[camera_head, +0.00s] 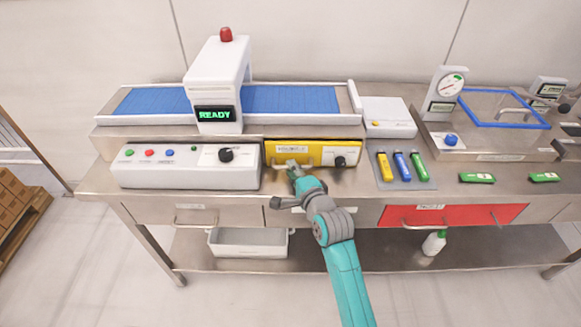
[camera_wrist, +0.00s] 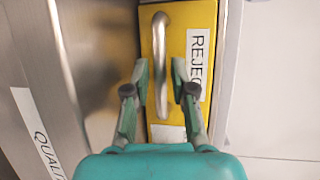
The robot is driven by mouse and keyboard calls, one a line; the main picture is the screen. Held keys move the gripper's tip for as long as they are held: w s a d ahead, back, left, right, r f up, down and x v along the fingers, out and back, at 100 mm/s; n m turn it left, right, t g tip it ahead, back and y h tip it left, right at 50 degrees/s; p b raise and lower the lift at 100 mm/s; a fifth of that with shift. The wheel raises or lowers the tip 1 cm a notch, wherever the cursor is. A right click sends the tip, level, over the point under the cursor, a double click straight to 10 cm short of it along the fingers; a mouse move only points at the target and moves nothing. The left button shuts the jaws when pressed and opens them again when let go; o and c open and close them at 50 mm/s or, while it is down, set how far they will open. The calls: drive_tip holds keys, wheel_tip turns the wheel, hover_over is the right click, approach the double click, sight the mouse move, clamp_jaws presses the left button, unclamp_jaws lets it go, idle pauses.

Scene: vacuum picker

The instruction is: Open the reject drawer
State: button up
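The reject drawer (camera_head: 272,158) has a yellow front under the conveyor. In the wrist view the yellow front (camera_wrist: 176,35) carries a label starting "REJEC" and a metal bar handle (camera_wrist: 161,45). The drawer looks shut. My gripper (camera_head: 293,168) is at the left part of this front, by the handle. In the wrist view my gripper (camera_wrist: 161,88) is open. Its two fingers stand on either side of the handle, with gaps between them and the bar. I cannot tell whether the fingertips reach past the bar in depth.
A white control box (camera_head: 190,177) with buttons stands left of the yellow front. A dark knob (camera_head: 340,162) is on the front's right. Colored tools (camera_head: 402,166) lie on a mat to the right. Below are steel drawers (camera_head: 195,217) and a red drawer (camera_head: 455,216).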

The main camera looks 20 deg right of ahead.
drive_tip(key=shift+w+a+f, duration=0.1)
drive_tip(key=shift+w+f, duration=0.1)
drive_tip(key=shift+w, duration=0.85)
clamp_jaws()
